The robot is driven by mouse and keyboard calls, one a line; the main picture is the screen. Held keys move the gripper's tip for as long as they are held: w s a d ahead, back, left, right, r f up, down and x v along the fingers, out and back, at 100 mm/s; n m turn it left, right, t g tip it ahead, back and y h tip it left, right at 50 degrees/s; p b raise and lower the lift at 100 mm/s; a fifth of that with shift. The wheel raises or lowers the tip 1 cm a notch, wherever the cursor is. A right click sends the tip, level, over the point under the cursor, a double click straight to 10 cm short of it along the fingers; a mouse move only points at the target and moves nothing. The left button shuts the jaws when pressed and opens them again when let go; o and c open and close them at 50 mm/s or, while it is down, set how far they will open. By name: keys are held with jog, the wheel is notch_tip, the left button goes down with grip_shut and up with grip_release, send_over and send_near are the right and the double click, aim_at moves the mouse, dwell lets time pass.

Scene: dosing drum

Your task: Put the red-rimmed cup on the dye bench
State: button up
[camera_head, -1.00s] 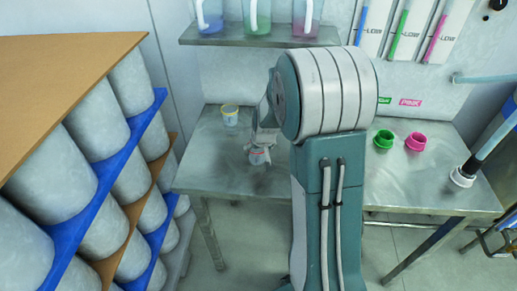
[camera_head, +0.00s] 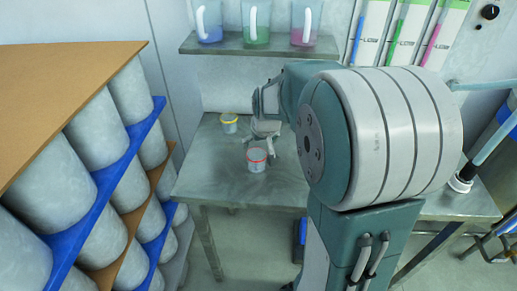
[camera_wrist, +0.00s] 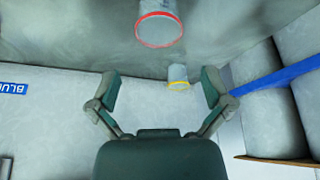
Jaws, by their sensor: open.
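The red-rimmed cup (camera_head: 257,160) stands upright on the metal dye bench (camera_head: 215,180), near its front left part. It also shows in the wrist view (camera_wrist: 160,30), ahead of the fingers and apart from them. My gripper (camera_head: 265,145) is just behind the cup in the head view. In the wrist view my gripper (camera_wrist: 160,90) has its two fingers spread wide with nothing between them. A yellow-rimmed cup (camera_head: 229,123) stands on the bench further back and left; the wrist view shows it too (camera_wrist: 178,77).
A shelf (camera_head: 260,50) with several clear jugs hangs above the bench. Stacked grey drums with blue dividers (camera_head: 90,205) stand at the left. A hose nozzle (camera_head: 461,183) is at the right. My arm hides the bench's middle. Bare bench surrounds the red-rimmed cup's left and front.

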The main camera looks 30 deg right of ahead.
jog(key=s+a+r, duration=0.3)
jog(key=s+a, duration=0.1)
jog(key=s, duration=0.3)
jog(key=s+a+r+n, duration=0.1)
jog(key=s+a+r, duration=0.2)
jog(key=s+a, duration=0.2)
jog(key=s+a+r+n+t+y, duration=0.1)
jog(key=s+a+r, duration=0.2)
jog(key=s, duration=0.6)
jog(key=shift+s+a+r, duration=0.3)
jog(key=shift+s+a, duration=0.05)
jog(key=shift+a, duration=0.5)
